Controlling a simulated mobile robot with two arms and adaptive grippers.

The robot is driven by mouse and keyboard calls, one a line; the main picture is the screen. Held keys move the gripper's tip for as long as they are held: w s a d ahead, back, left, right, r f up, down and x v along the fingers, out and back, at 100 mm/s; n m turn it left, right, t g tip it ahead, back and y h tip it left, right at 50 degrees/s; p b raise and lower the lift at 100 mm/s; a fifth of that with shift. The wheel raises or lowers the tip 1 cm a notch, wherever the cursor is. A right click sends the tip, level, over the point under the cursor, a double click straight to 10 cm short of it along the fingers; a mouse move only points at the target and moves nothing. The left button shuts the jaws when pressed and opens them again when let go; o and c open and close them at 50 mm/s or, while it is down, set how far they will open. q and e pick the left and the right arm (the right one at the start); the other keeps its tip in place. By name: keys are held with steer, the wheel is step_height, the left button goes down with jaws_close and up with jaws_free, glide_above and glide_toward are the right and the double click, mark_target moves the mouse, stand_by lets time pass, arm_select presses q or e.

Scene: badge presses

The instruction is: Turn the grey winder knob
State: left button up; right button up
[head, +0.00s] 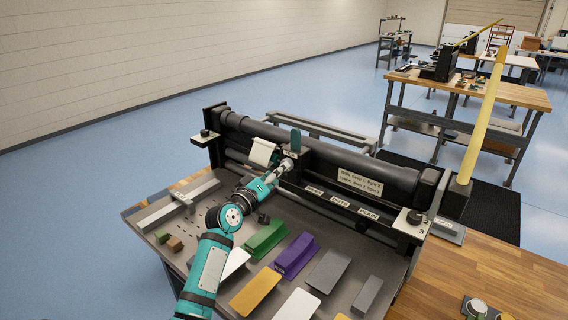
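A black press (345,204) with a long dark roller (330,156) stands on the wooden bench. My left arm reaches in from the lower left, and its gripper (283,167) is at the front of the press, just below a teal upright tab (295,139) and beside a white curled sheet (263,152). The gripper is small here and its fingers cannot be made out clearly. I cannot pick out the grey winder knob for certain; the gripper may cover it. My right gripper is not in view.
Green (265,240), purple (296,256), orange (255,292) and grey (329,271) blocks lie on the press's front tray (150,239). A tall yellow lever (484,115) rises at the right end.

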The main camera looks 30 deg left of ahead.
arm_select(q)
steer(key=w, duration=0.4)
steer(key=shift+w+a, duration=0.1)
steer(key=shift+w, duration=0.05)
steer(key=shift+c, duration=0.2)
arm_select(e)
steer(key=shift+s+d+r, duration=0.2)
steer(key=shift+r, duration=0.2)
arm_select(q)
steer(key=c, duration=1.1)
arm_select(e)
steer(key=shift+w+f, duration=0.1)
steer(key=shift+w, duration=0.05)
